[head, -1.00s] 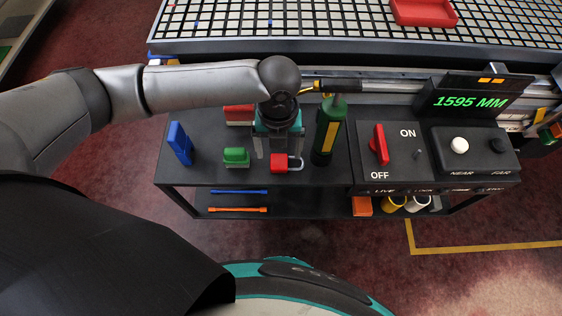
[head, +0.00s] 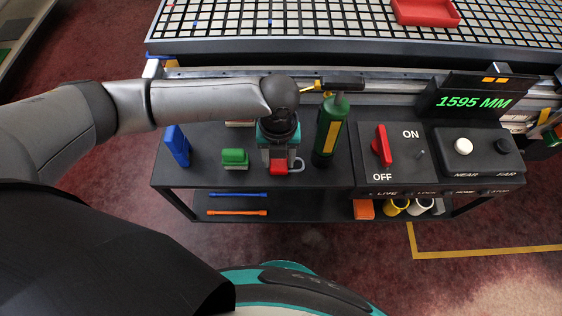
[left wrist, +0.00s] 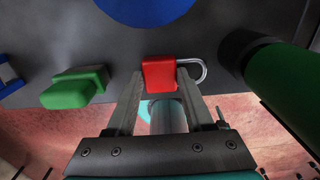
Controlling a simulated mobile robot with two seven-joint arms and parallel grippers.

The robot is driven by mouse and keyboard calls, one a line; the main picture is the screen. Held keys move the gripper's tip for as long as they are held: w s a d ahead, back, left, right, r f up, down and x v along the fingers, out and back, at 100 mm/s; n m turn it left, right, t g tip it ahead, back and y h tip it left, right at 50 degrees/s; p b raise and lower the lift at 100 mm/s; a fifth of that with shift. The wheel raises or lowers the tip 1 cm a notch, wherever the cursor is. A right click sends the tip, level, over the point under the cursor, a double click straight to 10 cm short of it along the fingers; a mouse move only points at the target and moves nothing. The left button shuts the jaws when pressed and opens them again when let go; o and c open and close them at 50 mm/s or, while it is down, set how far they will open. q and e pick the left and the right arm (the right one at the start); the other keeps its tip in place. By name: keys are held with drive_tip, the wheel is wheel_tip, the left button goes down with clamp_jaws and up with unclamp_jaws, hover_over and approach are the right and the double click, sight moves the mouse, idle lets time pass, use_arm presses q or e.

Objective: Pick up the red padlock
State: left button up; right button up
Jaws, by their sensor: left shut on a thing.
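The red padlock (head: 278,168) with its grey shackle is at the front of the dark shelf top in the head view, shackle toward the right. My left gripper (head: 277,161) is over it with its fingers on both sides. In the left wrist view the red padlock body (left wrist: 158,73) sits between the tips of my left gripper (left wrist: 158,88), which is shut on it. The shackle sticks out past the right finger. I cannot tell whether the padlock is clear of the shelf top. My right gripper is not in view.
A green block (head: 235,157) lies left of the padlock, with a blue item (head: 177,146) further left. A green bottle (head: 329,132) stands close on the right. The switch box with a red lever (head: 382,146) is beyond it. The grid table (head: 330,50) lies behind.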

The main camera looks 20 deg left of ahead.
use_arm(q)
clamp_jaws()
drive_tip(key=shift+r, duration=0.1)
